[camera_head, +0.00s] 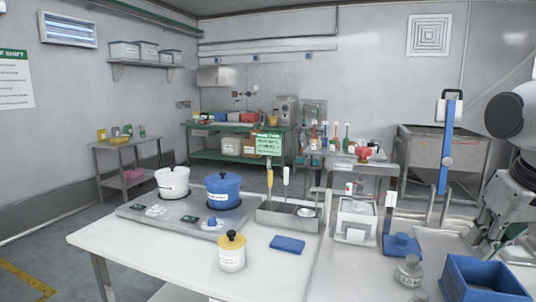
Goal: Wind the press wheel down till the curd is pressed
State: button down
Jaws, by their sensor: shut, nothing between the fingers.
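I cannot clearly make out a press wheel or curd. A white box-like frame (356,220) stands on the right part of the worktop, with a pale block inside it. A small red round part (364,153) shows above and behind it; I cannot tell if it belongs to the frame. My gripper (480,244) is at the right edge, low over the worktop beside the blue bin. It is shut and empty, partly blended with the grey background, and apart from the white frame.
The white worktop (130,240) holds a hob with a white pot (173,182) and a blue pot (222,190), a yellow-topped jar (232,252), a blue cloth (287,244), a utensil tray (283,216), a metal weight (409,271) and a blue bin (482,280). Its front left is clear.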

aim_at(363, 152)
jog(key=l+u, duration=0.2)
jog(key=u, duration=0.15)
jog(key=k+l+u, duration=0.1)
jog(key=u, duration=0.25)
jog(key=l+u, duration=0.35)
jog(key=k+j, duration=0.05)
jog(key=j, duration=0.05)
